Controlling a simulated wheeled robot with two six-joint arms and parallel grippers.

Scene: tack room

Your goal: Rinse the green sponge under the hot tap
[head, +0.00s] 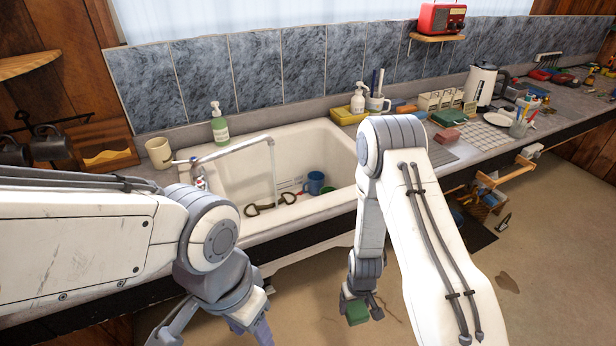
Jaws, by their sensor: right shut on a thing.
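My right gripper (360,300) is shut on a green block (356,312), which looks like the green sponge. It holds it low in front of the counter, outside the sink and over the floor. The white sink (240,180) is set in the counter. A long-spouted tap (225,149) stands at its left rear, with its spout reaching over the basin. A thin grey streak, perhaps water, drops from the spout's end. Which tap control is hot cannot be told. My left gripper (218,325) is open, low in front of the sink's left side, and looks empty.
In the sink are a blue mug (314,183) and a dark metal bit (270,205). A yellow caddy (347,116), green-topped block (449,118) and kettle (481,83) crowd the right counter.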

